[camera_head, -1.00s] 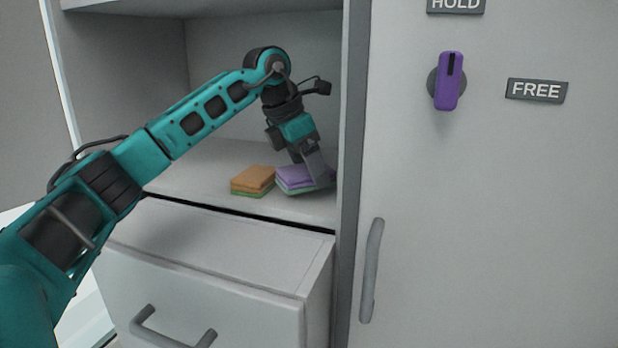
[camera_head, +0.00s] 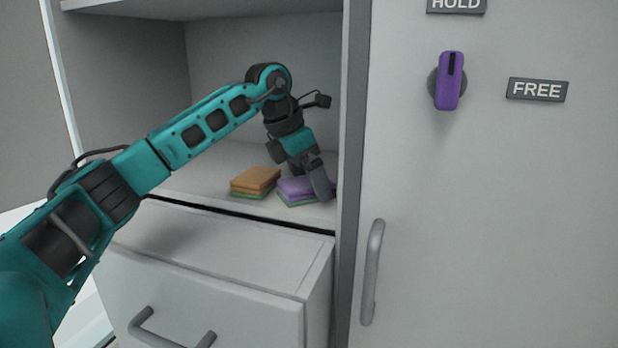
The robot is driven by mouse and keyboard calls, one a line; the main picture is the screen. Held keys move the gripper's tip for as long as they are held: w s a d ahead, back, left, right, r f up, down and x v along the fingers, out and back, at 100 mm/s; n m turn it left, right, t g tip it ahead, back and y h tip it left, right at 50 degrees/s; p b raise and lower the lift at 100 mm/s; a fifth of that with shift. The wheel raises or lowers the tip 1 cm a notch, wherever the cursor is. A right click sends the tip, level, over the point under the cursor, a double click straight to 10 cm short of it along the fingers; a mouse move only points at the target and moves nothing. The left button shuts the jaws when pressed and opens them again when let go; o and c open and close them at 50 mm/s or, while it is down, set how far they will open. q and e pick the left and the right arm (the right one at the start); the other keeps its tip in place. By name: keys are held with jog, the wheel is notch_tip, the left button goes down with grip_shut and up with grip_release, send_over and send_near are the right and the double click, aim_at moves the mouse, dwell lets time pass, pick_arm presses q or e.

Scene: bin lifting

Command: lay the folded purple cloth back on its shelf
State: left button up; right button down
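The folded purple cloth (camera_head: 294,187) lies on the shelf (camera_head: 205,176), near its front right, with a green layer showing under it. My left gripper (camera_head: 318,181) reaches into the compartment from above. One grey finger shows at the right end of the purple cloth, overlapping it in the picture. The other finger is hidden, so I cannot tell whether the gripper still pinches the cloth. My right gripper is out of view.
An orange cloth stack (camera_head: 256,180) with a green bottom layer sits just left of the purple cloth. A partly open drawer (camera_head: 215,250) juts out below the shelf. An upright panel edge (camera_head: 349,200) stands close on the right. A purple knob (camera_head: 450,82) is on the door, between HOLD and FREE labels.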

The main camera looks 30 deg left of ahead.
aim_at(290, 184)
pick_arm(q)
jog(key=p+v, duration=0.1)
jog(key=v, duration=1.1)
jog(key=shift+p, duration=0.35)
